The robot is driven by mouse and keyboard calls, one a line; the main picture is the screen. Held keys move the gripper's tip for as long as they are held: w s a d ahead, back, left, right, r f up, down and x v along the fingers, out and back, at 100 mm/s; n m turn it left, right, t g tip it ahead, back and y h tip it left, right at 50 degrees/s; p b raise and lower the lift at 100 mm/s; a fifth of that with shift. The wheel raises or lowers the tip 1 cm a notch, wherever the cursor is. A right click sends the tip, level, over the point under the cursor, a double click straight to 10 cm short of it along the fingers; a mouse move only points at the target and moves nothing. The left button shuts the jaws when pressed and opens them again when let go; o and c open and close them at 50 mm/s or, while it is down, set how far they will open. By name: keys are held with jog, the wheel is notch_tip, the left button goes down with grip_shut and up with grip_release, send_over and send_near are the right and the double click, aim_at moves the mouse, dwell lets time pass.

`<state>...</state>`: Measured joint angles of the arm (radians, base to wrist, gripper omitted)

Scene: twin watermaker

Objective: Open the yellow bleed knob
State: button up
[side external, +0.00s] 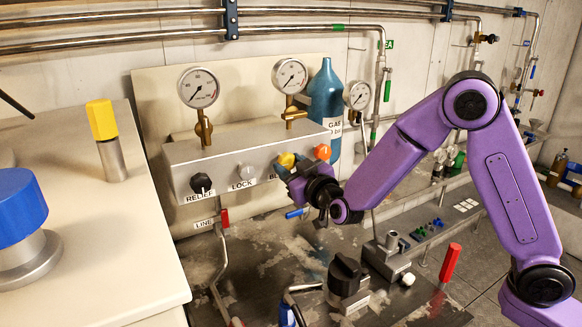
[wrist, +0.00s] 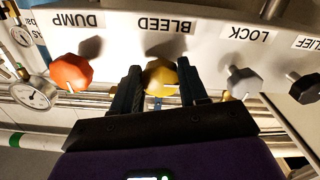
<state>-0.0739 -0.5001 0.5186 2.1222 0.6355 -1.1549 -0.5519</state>
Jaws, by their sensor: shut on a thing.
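The yellow bleed knob (side external: 286,160) is on the front of a grey manifold block (side external: 240,150). In the wrist view the yellow knob (wrist: 161,77) lies under the BLEED label, which appears upside down. My gripper (side external: 290,173) reaches the knob from the right in the side view. In the wrist view its two dark fingers (wrist: 160,88) stand on either side of the knob and are shut on it. The gripper partly hides the knob and its label in the side view.
The orange DUMP knob (wrist: 71,72) and the grey LOCK knob (wrist: 243,82) flank the gripper closely. The black RELIEF knob (side external: 201,183) is farther left. Gauges (side external: 198,88) stand above the block. A blue gas bottle (side external: 325,98) stands behind it.

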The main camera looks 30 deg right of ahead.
jog(key=o, duration=1.1)
jog(key=shift+c, duration=0.2)
jog(key=s, duration=1.7)
jog(key=shift+s, duration=0.2)
